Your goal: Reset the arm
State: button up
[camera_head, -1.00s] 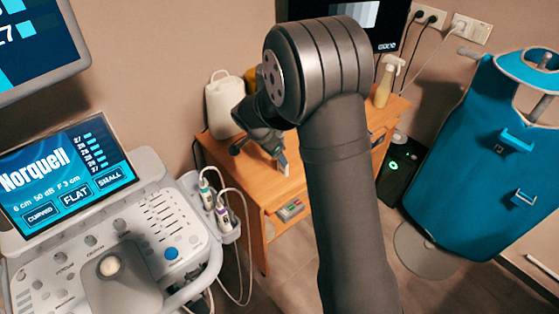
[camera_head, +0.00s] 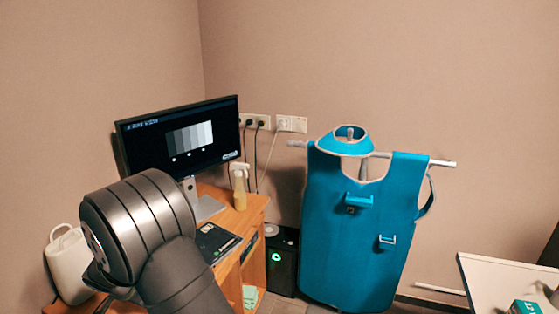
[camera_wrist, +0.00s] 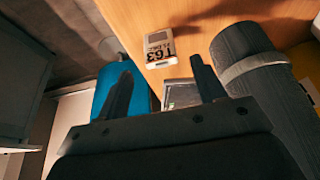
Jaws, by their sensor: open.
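My gripper (camera_wrist: 160,92) shows in the wrist view with its two dark fingers spread apart and nothing between them touching either finger. Beyond the fingers is a wooden desk surface (camera_wrist: 190,22), with a small white and grey device (camera_wrist: 158,46) labelled "T63" lying on it. In the head view my arm's large dark joint is at the lower left, in front of the desk, and it hides the gripper there.
A blue apron (camera_head: 360,230) hangs on a stand to the right. A white table (camera_head: 490,285) stands at the lower right.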

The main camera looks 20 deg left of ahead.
jog(key=x, duration=0.8)
notch_tip(320, 180, up, 3)
jog(key=shift+s+f, duration=0.1)
jog(key=shift+r, duration=0.6)
jog(key=shift+f, duration=0.1)
